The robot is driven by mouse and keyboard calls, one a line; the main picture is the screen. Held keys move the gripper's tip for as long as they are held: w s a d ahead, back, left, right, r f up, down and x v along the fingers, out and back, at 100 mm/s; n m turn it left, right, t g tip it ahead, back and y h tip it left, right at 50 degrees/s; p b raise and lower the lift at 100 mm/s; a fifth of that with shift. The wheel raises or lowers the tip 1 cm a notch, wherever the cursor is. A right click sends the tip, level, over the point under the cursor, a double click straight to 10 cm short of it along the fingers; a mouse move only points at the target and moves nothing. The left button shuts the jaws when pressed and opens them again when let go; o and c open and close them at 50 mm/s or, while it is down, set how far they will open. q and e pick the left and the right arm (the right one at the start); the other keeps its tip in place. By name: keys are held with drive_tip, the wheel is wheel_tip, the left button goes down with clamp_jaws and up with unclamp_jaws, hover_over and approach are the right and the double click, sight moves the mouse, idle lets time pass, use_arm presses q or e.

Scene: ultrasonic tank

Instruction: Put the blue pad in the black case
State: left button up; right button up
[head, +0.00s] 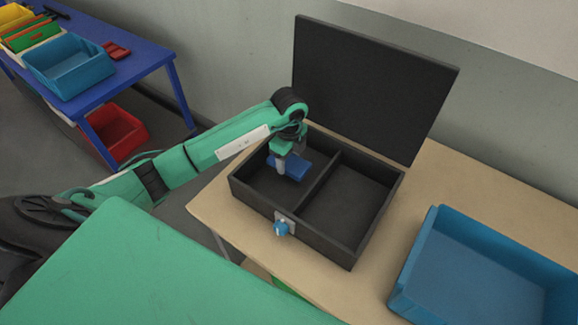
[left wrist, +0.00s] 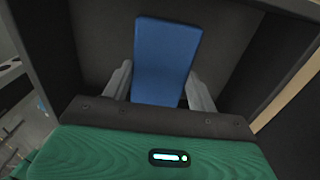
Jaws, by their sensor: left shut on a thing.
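The black case (head: 346,258) stands on the wooden table with its lid (head: 372,85) up. A divider splits it into a left and a right compartment. My left gripper (head: 287,168) points down over the left compartment, shut on the blue pad (head: 293,164). In the left wrist view the pad (left wrist: 165,58) sits between the two grey fingers (left wrist: 160,88), with dark case surfaces around it. I cannot tell whether the pad touches the case floor. The right compartment is empty. My right gripper is not in view.
A blue bin (head: 425,255) stands on the wooden table (head: 480,190) right of the case.

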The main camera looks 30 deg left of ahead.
sight(289, 169)
use_arm(q)
wheel_tip(289, 169, down, 4)
drive_tip(key=shift+f+p, duration=0.25)
drive_tip(key=shift+p, duration=0.15)
drive_tip(key=shift+f, duration=0.35)
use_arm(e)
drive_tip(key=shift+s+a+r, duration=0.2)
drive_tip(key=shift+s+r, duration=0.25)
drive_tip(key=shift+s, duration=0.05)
use_arm(q)
drive_tip(key=shift+f, duration=0.1)
drive_tip(key=shift+f, duration=0.1)
drive_tip(key=o, duration=0.9)
drive_tip(key=shift+o, duration=0.2)
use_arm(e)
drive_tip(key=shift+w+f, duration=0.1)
